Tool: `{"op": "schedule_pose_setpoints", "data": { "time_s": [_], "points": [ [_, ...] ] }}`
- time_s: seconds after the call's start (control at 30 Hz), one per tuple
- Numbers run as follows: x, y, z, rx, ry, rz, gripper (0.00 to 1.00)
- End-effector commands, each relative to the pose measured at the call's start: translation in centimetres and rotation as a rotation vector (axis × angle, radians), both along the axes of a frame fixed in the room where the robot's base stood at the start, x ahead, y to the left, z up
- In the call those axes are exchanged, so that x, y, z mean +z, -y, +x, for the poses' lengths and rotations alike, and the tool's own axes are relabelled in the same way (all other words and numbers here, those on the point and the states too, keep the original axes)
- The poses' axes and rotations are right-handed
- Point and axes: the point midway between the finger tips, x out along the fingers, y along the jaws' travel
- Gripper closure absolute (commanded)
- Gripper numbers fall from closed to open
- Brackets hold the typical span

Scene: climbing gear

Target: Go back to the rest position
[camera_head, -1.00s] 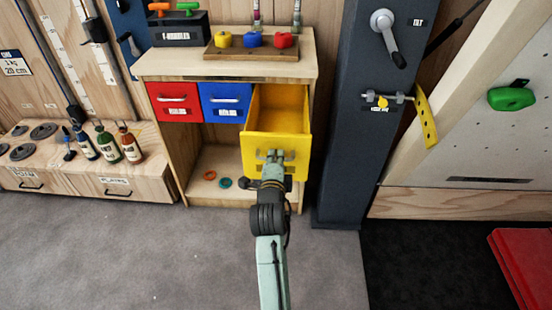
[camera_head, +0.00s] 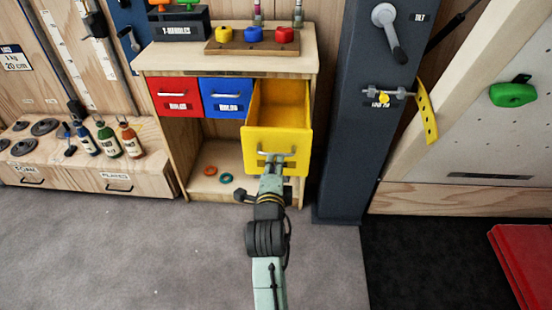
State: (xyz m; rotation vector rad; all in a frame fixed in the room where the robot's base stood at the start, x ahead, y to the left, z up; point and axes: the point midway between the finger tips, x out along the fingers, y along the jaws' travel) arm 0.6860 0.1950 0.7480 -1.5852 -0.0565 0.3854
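My gripper (camera_head: 273,160) is at the front of the open yellow drawer (camera_head: 293,140), at or just below its light bar handle (camera_head: 277,152). I cannot tell whether its fingertips touch the handle. The fingers are small and seen from behind, so their opening is not clear. My arm reaches up to it from the bottom centre of the view. The yellow drawer is pulled well out of the wooden cabinet (camera_head: 300,58), and its visible inside looks empty.
Closed red (camera_head: 175,97) and blue (camera_head: 227,98) drawers sit left of the yellow one. Two small rings lie on the shelf (camera_head: 198,183) below. A dark post (camera_head: 340,180) stands close on the right. Grey floor (camera_head: 150,250) is clear in front.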

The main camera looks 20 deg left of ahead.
Motion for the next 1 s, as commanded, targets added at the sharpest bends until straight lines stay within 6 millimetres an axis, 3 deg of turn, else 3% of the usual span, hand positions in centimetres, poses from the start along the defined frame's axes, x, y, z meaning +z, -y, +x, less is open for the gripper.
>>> {"op": "schedule_pose_setpoints", "data": {
  "time_s": [0.17,0.67,0.77,0.83,1.0],
  "points": [
    [0.3,0.3,-1.0,0.000,0.000,0.000,0.82],
    [0.5,0.2,-1.0,0.004,0.007,-0.001,0.82],
    [2.8,-1.4,-1.0,0.053,0.078,-0.029,0.82],
    [5.8,-3.5,-1.3,0.112,0.175,-0.062,0.82],
    [16.5,-9.7,-4.1,0.262,0.541,-0.179,0.82]
  ]
}}
